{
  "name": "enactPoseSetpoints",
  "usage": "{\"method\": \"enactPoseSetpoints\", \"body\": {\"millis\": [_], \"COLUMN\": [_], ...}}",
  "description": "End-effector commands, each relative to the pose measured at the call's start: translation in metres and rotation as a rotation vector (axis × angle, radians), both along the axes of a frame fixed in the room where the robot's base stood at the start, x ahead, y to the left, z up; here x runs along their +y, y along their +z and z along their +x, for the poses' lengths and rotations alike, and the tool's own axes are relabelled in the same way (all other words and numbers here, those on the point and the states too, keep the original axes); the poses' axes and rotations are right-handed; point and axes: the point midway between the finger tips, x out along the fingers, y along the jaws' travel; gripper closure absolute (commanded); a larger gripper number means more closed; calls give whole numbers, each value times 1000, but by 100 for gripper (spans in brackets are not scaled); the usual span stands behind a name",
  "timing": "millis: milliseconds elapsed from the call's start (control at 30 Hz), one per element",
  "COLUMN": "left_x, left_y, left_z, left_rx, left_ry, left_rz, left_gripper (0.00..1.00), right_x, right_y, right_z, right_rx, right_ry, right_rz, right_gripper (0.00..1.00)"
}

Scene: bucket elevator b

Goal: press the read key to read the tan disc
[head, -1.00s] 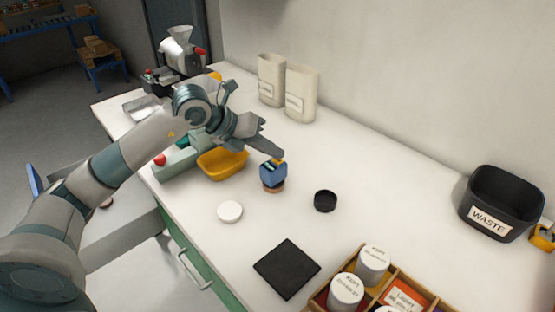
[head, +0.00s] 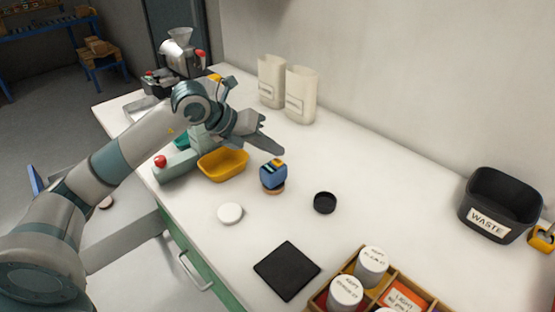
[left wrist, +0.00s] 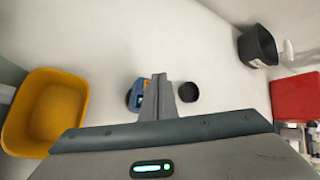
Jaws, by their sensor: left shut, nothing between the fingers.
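A small blue reader (head: 271,177) with a dark display and an orange key (head: 278,162) on top stands on the white bench. The tan disc (head: 274,189) shows as a thin rim beneath it. My left gripper (head: 281,150) is shut and empty, its fingertips just above and behind the orange key, apparently apart from it. In the left wrist view the reader (left wrist: 133,98) is partly hidden behind the shut fingers (left wrist: 159,76). The display's content is too small to read. My right gripper is out of view.
A yellow tray (head: 222,164) is left of the reader, a white disc (head: 230,213) in front, a black round dish (head: 325,202) to the right. A black square mat (head: 287,270) and a wooden compartment box (head: 318,301) lie nearer. A waste bin (head: 487,220) stands at right.

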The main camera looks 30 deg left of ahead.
Motion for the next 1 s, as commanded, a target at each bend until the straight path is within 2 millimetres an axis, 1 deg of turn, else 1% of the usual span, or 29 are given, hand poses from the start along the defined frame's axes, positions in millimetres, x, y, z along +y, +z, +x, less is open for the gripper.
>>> {"method": "enactPoseSetpoints", "body": {"millis": [267,367,833,1000], "left_x": [0,0,0,0], "left_y": [0,3,40,49], "left_z": [0,0,0,0], "left_rx": [0,0,-1,0], "left_ry": [0,0,0,0], "left_rz": [0,0,1,0], "left_gripper": [100,100,100,100], "right_x": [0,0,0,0], "right_y": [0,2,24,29], "right_z": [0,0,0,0], "right_rx": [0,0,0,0], "right_ry": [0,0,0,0], "right_rz": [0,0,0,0], "right_gripper": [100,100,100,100]}}
